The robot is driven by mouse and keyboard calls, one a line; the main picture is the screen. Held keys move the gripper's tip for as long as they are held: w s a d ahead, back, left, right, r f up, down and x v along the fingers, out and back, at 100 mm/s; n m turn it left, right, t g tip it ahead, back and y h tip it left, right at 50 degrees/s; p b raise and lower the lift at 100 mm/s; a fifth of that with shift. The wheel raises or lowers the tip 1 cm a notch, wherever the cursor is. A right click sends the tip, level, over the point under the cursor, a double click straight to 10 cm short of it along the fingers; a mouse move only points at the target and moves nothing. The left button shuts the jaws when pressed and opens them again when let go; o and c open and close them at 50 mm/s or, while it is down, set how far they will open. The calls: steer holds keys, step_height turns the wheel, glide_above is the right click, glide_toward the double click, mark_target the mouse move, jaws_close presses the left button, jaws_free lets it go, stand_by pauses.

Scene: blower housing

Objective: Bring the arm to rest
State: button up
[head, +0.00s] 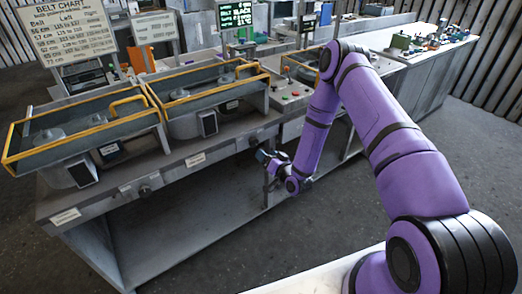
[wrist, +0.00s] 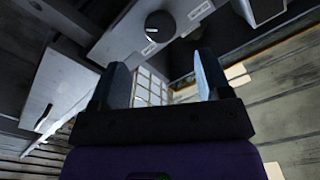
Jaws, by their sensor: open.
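My purple arm reaches out from the lower right in the head view and bends down at its elbow. My gripper (head: 268,168) is small in that view, in front of the bench's front edge and beside its open underside. In the wrist view my gripper (wrist: 162,85) shows two separated fingers with nothing between them. A dark knob (wrist: 160,26) on the bench's front panel lies beyond the fingertips. The gripper appears apart from the bench, though the exact gap is hard to tell.
A belt chart sign (head: 70,32) stands at the back left. A white-topped counter (head: 430,55) holds small parts. Dark floor (head: 455,135) is clear at right.

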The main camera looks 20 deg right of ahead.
steer(key=shift+v, duration=0.85)
steer(key=w+d+r+n+g+h, duration=0.1)
steer(key=w+r+n+g, duration=0.15)
steer(key=r, duration=0.95)
steer(key=w+d+r+n+g+h, duration=0.1)
steer(key=r+g+h, duration=0.15)
steer(key=r, duration=1.05)
steer(key=s+d+r+g, duration=0.1)
steer(key=s+d+r, duration=0.1)
steer(key=s+r, duration=0.55)
steer(key=s+r+g+h, duration=0.3)
steer(key=s+r, duration=1)
steer(key=s, duration=0.1)
steer(key=s+r+g, duration=0.2)
steer(key=s+g, duration=0.1)
steer(key=s, duration=1.7)
steer(key=shift+s+a+r+m+y, duration=0.15)
steer(key=shift+s+r+m+y, duration=0.2)
steer(key=shift+m+y, duration=0.1)
steer(key=shift+w, duration=0.15)
